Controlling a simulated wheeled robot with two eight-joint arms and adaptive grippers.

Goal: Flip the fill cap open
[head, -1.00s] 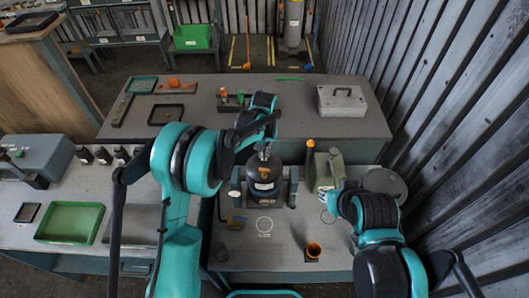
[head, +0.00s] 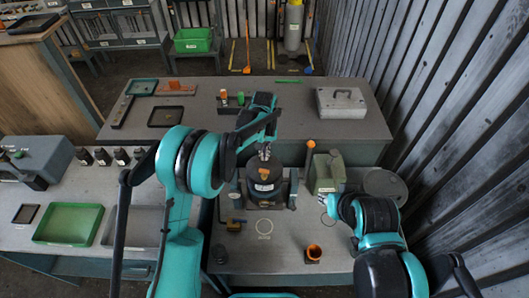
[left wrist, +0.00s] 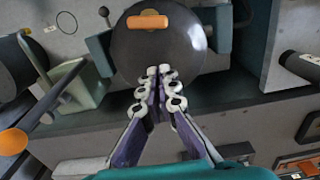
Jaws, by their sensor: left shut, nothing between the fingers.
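The blower housing (head: 262,190) is a dark round body held between grey-blue supports on the near table. It also fills the upper middle of the left wrist view (left wrist: 160,52). The fill cap seems to be the small orange piece (left wrist: 148,22) lying on its dark top; whether it is open is unclear. My left gripper (head: 265,154) is above the housing's far side, fingers pointing down. In the left wrist view its fingertips (left wrist: 165,72) are together and empty, over the housing's edge and apart from the orange piece.
A grey case (head: 341,102) stands on the back table.

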